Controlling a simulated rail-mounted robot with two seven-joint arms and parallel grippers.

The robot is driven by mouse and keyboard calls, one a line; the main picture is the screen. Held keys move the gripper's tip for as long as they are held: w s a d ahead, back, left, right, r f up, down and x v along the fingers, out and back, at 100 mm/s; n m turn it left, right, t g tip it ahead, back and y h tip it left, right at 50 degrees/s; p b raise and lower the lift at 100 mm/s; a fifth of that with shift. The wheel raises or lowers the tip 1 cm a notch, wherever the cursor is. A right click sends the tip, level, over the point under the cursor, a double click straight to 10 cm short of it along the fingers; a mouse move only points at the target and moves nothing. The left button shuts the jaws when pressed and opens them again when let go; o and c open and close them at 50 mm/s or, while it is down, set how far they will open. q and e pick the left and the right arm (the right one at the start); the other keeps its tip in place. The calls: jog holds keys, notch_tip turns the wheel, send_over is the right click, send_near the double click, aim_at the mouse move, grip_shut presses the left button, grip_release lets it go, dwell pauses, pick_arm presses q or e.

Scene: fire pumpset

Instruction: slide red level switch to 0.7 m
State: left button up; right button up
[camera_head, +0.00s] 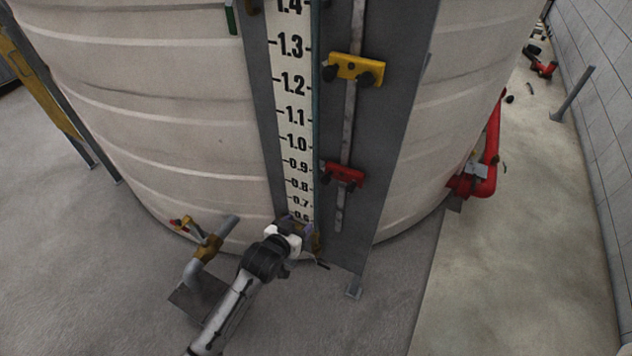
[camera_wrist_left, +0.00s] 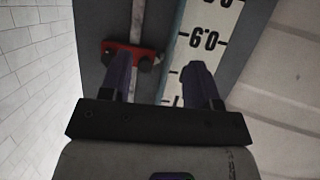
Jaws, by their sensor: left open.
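The red level switch (camera_head: 343,175) is a red block with dark knobs on a vertical grey rail, right of the scale and between about the 0.8 and 0.9 marks. In the left wrist view the red switch (camera_wrist_left: 118,47) shows beyond my fingers, partly hidden by one of them. The white scale (camera_head: 297,115) has black numbers; its lower end is behind my gripper. My left gripper (camera_head: 300,224) is in front of the lower scale near 0.6, below and left of the switch. In the wrist view my left gripper (camera_wrist_left: 160,82) is open with nothing between its fingers.
A yellow switch (camera_head: 355,69) sits higher on the same rail (camera_head: 348,120). A large pale tank (camera_head: 150,110) stands behind the grey panel (camera_head: 395,110). A pipe with a yellow valve (camera_head: 208,247) is left of my arm. Red piping (camera_head: 485,165) stands at right.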

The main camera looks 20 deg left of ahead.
aim_at(324, 182)
pick_arm(q)
jog(key=w+r+t+b, duration=0.1)
jog(key=w, duration=0.4)
jog(key=w+d+r+t, duration=0.1)
jog(key=w+r, duration=0.1)
jog(key=w, duration=0.3)
jog(key=w+d+r+n+t+h+b, duration=0.1)
jog(key=w+t, duration=0.1)
jog(key=w, duration=0.3)
jog(key=shift+d+r+b, duration=0.25)
jog(key=shift+r+b, duration=0.1)
grip_shut()
dwell(0.3)
